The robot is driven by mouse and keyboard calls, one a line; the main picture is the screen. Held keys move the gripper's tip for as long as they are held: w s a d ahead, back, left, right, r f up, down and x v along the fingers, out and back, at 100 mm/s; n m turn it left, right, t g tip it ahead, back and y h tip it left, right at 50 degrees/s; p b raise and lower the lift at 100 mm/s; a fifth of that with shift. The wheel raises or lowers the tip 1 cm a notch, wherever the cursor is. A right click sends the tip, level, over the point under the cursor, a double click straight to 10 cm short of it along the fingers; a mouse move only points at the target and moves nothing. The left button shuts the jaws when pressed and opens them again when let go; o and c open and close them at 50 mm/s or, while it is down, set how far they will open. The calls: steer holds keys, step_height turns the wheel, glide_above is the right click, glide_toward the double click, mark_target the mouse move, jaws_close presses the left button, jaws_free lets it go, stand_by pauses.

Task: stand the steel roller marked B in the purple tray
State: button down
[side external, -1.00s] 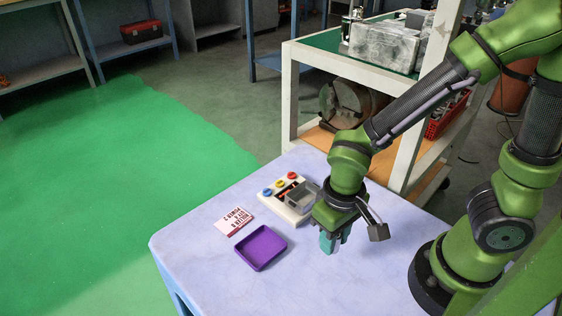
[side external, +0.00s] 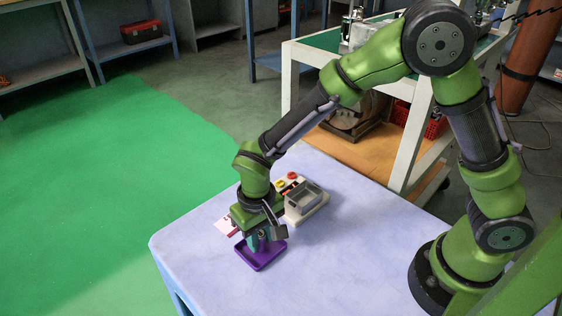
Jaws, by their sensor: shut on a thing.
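The purple tray (side external: 263,262) lies on the pale table, partly covered by my gripper. My gripper (side external: 263,240) points down over the tray's back part, with its teal fingers shut on a small grey steel roller (side external: 262,236). The roller looks upright between the fingers. Its lower end is too small and hidden to tell whether it touches the tray floor. No letter B can be read on it.
A red and white card (side external: 226,228) lies behind the tray, partly hidden by my gripper. A pale station with coloured buttons and a grey box (side external: 305,200) stands to the right. The table's front right is clear. A white-framed cart (side external: 400,150) stands behind.

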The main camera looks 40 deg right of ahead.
mark_target(260, 233)
steer(key=shift+f, duration=0.2)
steer(key=shift+f, duration=0.1)
steer(key=c, duration=0.9)
jaws_free()
steer(key=shift+o, duration=0.2)
step_height(260, 233, up, 12)
steer(key=s+d+r+m+t+y, duration=0.1)
steer(key=s+d+r+t, duration=0.2)
steer(key=s+d+r, duration=0.2)
steer(key=s+d+r+m+t+y, duration=0.1)
steer(key=s+d+r+t, duration=0.3)
steer(key=d, duration=0.8)
step_height(260, 233, up, 2)
steer(key=shift+s+d+r+m, duration=0.15)
steer(key=shift+s+m, duration=0.25)
steer(key=shift+s, duration=0.35)
